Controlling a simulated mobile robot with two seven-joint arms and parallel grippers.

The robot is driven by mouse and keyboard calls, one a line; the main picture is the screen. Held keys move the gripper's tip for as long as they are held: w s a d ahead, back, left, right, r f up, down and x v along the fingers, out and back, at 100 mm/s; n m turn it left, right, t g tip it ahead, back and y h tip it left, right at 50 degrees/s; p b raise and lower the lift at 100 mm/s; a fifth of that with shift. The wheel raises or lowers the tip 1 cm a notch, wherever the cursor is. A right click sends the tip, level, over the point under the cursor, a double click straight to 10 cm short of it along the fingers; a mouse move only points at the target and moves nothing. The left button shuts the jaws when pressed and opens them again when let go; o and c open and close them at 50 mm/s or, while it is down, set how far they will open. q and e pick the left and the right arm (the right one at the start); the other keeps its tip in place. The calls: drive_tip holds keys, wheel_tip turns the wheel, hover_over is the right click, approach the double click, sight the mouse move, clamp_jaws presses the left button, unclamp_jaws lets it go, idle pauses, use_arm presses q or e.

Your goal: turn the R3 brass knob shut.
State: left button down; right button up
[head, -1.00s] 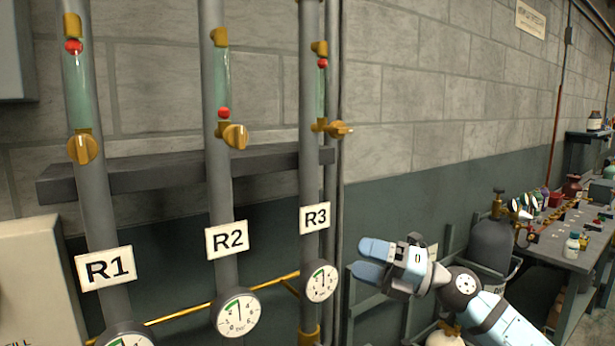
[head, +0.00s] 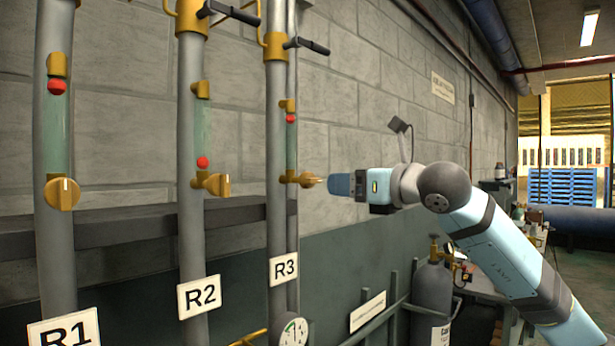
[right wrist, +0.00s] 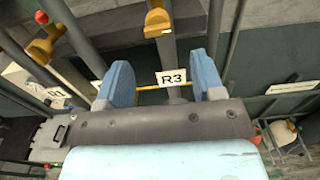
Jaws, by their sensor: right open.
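The R3 brass knob (head: 309,181) sticks out to the right from the base of the R3 sight tube, above the R3 label (head: 284,268). In the right wrist view the knob (right wrist: 157,20) is at the top, beyond the fingers, and the R3 label (right wrist: 172,77) shows between them. My right gripper (head: 331,184) is level with the knob, just to its right, fingers pointing at it. In the wrist view the gripper (right wrist: 160,64) has its two blue fingers apart with nothing held. Whether it touches the knob is unclear. My left gripper is not in view.
The R2 knob (head: 213,184) and R1 knob (head: 62,193) stand on pipes to the left. A dark horizontal beam (head: 130,226) runs along the wall beside the pipes. A grey cylinder (head: 432,292) stands below my right arm.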

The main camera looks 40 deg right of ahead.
sight(317, 179)
drive_tip(key=w+p, duration=0.1)
drive_tip(key=w, duration=0.1)
drive_tip(key=w+p, duration=0.2)
drive_tip(key=w, duration=0.1)
drive_tip(key=w+a+p, duration=0.1)
drive_tip(key=w+p, duration=0.1)
drive_tip(key=w, duration=0.1)
drive_tip(key=shift+w+r, duration=0.15)
drive_tip(key=shift+r, duration=0.1)
drive_tip(key=shift+w+a+f+p, duration=0.1)
drive_tip(key=shift+w+f+p, duration=0.2)
drive_tip(key=shift+w, duration=0.45)
drive_tip(key=shift+c, duration=0.3)
drive_tip(key=c, duration=0.8)
drive_tip(key=shift+c, duration=0.2)
